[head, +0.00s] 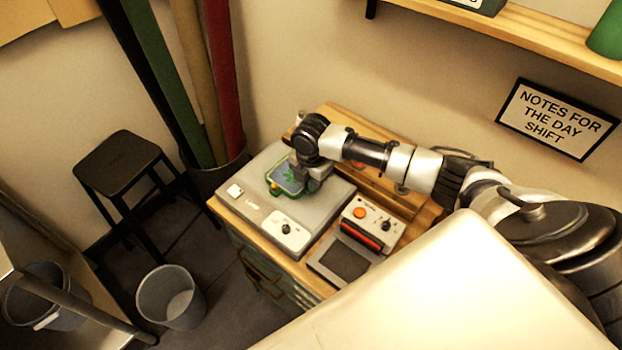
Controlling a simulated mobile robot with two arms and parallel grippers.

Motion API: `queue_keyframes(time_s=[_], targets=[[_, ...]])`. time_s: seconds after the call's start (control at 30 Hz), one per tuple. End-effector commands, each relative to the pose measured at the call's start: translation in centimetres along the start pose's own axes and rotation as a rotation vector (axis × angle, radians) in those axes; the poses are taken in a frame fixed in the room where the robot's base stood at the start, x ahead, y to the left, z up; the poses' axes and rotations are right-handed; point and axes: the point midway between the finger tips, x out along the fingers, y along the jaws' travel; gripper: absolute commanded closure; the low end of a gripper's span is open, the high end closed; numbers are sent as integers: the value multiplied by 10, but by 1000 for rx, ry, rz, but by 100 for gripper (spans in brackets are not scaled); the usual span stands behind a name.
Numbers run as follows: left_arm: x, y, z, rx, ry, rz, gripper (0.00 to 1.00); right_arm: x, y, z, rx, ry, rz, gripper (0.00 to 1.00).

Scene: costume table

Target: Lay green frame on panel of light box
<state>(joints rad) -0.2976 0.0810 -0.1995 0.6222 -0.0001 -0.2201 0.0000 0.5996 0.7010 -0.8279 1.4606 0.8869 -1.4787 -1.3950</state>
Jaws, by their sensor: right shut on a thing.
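The light box (253,207) is a wide grey box with a white control plate and knob on its front, standing on a wooden-topped cabinet. My right gripper (294,181) reaches in from the right and points down over the top of the box. It is shut on the green frame (272,188), which shows as a green edge around a bluish area. The frame is at or just above the box top; I cannot tell whether it touches. The gripper hides its right part, and the panel's outline is not clear. My left gripper is not in view.
A second device with an orange button (360,212) and a dark-plated device (349,258) stand right of the light box. A bin of rolls (217,175) is behind left. A black stool (117,163) and a bucket (170,297) stand on the floor.

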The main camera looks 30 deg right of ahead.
Motion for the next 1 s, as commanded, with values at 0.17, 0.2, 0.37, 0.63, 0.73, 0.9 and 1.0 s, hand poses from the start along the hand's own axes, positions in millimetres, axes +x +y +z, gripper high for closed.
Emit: queue_keyframes(time_s=[0.17, 0.2, 0.37, 0.63, 0.73, 0.9, 1.0], targets=[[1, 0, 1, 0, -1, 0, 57, 2, 0, 0, 1, 0, 0, 100], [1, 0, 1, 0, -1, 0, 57, 2, 0, 0, 1, 0, 0, 81], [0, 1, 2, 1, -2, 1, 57, 2, 0, 0, 1, 0, 0, 57], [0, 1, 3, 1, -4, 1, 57, 1, 0, 0, 1, 0, 0, 52], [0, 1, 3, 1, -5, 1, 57, -3, 0, 0, 0, 0, 1, 52], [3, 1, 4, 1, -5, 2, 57, -28, 0, 1, 1, -2, 4, 52], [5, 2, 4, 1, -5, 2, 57, -50, 1, 1, 0, -1, 5, 52]])
